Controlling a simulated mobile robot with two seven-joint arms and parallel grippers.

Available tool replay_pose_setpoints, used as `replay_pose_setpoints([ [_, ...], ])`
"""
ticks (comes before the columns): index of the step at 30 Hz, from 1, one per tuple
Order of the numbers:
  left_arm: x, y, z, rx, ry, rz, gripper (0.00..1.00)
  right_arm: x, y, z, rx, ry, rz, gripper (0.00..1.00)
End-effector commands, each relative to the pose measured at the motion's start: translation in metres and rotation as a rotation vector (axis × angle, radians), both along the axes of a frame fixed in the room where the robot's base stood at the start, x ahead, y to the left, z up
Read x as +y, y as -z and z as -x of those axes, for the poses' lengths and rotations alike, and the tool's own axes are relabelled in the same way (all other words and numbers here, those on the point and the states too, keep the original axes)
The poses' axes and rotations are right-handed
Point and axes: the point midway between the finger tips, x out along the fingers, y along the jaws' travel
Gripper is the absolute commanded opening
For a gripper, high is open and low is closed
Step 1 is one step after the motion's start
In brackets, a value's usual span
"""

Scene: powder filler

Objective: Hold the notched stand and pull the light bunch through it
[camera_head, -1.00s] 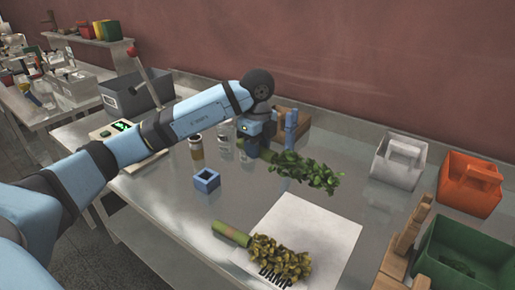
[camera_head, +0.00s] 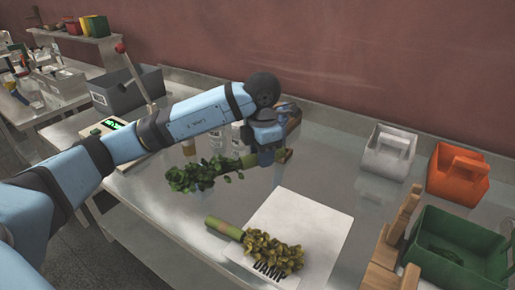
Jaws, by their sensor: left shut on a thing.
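My left gripper (camera_head: 267,152) is shut on the stem of a dark green leafy bunch (camera_head: 205,174) and holds it above the table, leaves pointing left. The stem end sticks out to the right of the jaws. A yellow-green bunch (camera_head: 270,251) with a thick green stem (camera_head: 225,228) lies on a white sheet marked DAMP. A wooden stand with upright prongs (camera_head: 398,230) stands at the right; I cannot tell for sure that it is the notched stand. Another wooden and blue piece (camera_head: 292,110) is mostly hidden behind my left gripper. My right gripper is not in view.
The white sheet (camera_head: 318,232) lies on the metal table. White (camera_head: 388,155) and orange (camera_head: 457,172) caddies and a green bin (camera_head: 462,240) stand at the right. A grey bin (camera_head: 117,92) and a scale (camera_head: 107,125) are at the left. Jars stand behind the leaves.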

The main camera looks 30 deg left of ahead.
Motion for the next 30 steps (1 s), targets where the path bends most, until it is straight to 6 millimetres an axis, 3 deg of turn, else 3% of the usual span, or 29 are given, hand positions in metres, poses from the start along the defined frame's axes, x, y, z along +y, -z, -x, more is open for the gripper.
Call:
replay_pose_setpoints([
  [24,-0.05,0.0,0.034,0.001,2.031,-0.007,0.1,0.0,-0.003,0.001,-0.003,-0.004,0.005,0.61],
  [30,-0.058,0.0,0.041,0.002,2.404,-0.005,0.1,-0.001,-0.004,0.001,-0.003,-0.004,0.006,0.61],
])
